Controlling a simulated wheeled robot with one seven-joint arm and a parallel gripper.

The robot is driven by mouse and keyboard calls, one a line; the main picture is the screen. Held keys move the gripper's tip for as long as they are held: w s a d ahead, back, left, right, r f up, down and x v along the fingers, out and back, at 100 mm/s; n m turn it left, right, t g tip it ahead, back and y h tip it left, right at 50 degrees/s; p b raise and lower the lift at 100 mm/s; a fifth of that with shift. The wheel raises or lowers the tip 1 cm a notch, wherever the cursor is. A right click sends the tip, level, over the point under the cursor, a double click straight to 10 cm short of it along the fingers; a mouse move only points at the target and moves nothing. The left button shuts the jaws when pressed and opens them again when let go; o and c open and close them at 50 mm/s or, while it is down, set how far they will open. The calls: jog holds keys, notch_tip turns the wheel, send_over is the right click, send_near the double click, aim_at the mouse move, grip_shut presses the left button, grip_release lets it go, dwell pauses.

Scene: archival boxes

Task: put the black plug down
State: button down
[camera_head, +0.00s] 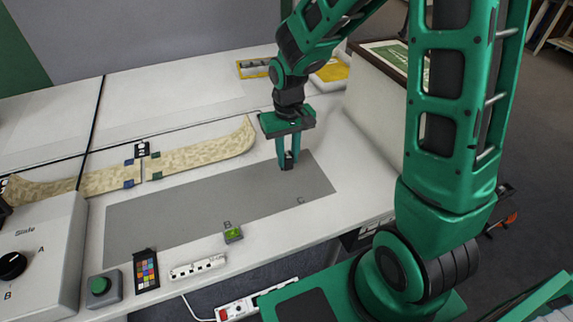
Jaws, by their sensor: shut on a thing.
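My gripper (287,160) points down over the right end of the grey mat (200,210). Its two green fingers are shut on the small black plug (289,157), which shows between the fingertips.
A green block (233,234) sits by the letter B at the mat's front edge. A beige curved piece (200,154) lies behind. The mat's middle is clear.

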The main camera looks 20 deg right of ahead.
aim_at(288, 165)
jog(key=shift+w+d+f, duration=0.2)
jog(key=shift+w+f, duration=0.05)
jog(key=shift+f, duration=1.95)
jog(key=shift+f, duration=0.1)
jog(key=c, duration=1.5)
grip_release()
notch_tip(288, 165, up, 12)
jog(key=shift+r, duration=0.15)
